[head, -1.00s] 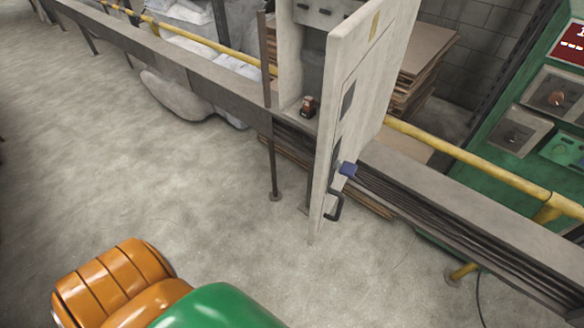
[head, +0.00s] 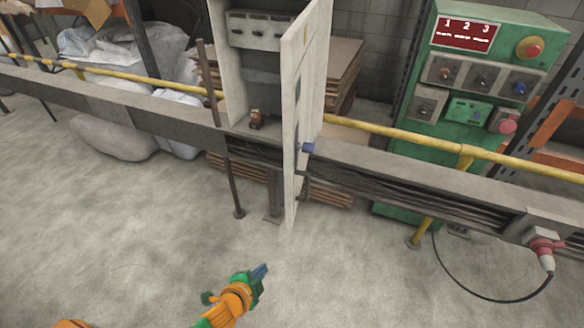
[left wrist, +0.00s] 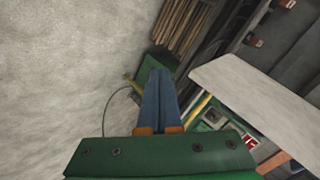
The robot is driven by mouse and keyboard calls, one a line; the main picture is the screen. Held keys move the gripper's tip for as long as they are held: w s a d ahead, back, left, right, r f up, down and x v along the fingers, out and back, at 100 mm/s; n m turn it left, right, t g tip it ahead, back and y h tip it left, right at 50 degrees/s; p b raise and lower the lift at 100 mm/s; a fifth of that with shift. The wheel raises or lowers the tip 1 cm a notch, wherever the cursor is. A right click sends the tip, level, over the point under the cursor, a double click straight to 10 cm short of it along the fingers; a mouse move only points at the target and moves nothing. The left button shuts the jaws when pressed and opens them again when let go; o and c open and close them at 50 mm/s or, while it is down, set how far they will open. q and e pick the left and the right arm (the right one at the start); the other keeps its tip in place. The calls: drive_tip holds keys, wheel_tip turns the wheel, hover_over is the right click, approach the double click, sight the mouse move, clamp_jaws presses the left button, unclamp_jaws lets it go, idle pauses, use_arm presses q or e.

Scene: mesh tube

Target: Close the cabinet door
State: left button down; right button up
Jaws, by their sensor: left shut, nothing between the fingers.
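The cabinet (head: 237,75) stands open behind the rail, with its pale door (head: 296,120) swung out toward me and seen nearly edge-on. A small blue part (head: 308,147) sits on the door's right side. The door's pale panel (left wrist: 245,85) also shows at the right in the left wrist view. My left gripper (head: 260,271) is low in the head view, in front of the door and a little to its left, apart from it. Its blue fingers (left wrist: 159,100) are together with nothing between them. My right gripper is not in view.
A grey rail (head: 400,165) with a yellow pipe (head: 400,139) runs across behind the door. A green control panel (head: 480,75) stands at the right. A red-and-white plug (head: 543,250) with a black cable is at the lower right. The concrete floor (head: 120,230) in front is clear.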

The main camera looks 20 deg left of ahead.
use_arm(q)
drive_tip(key=w+d+r+m+t+h, duration=0.1)
drive_tip(key=w+r+m+t, duration=0.1)
drive_tip(key=r, duration=0.4)
drive_tip(key=w+d+r+m+t, duration=0.1)
drive_tip(key=w+r+m, duration=0.15)
drive_tip(key=r, duration=0.35)
drive_tip(key=m+t+h, duration=0.2)
drive_tip(key=m+t, duration=0.2)
drive_tip(key=t, duration=0.1)
approach(304, 152)
drive_tip(key=s+d, duration=0.3)
drive_tip(key=s, duration=0.2)
drive_tip(key=w+d+p, duration=0.2)
drive_tip(key=w, duration=0.8)
drive_tip(key=a, duration=0.2)
drive_tip(key=a+p, duration=0.1)
drive_tip(key=a, duration=0.1)
drive_tip(key=shift+s+a+r, duration=0.15)
drive_tip(key=shift+s+r, duration=0.1)
drive_tip(key=shift+s, duration=0.15)
drive_tip(key=shift+w, duration=0.1)
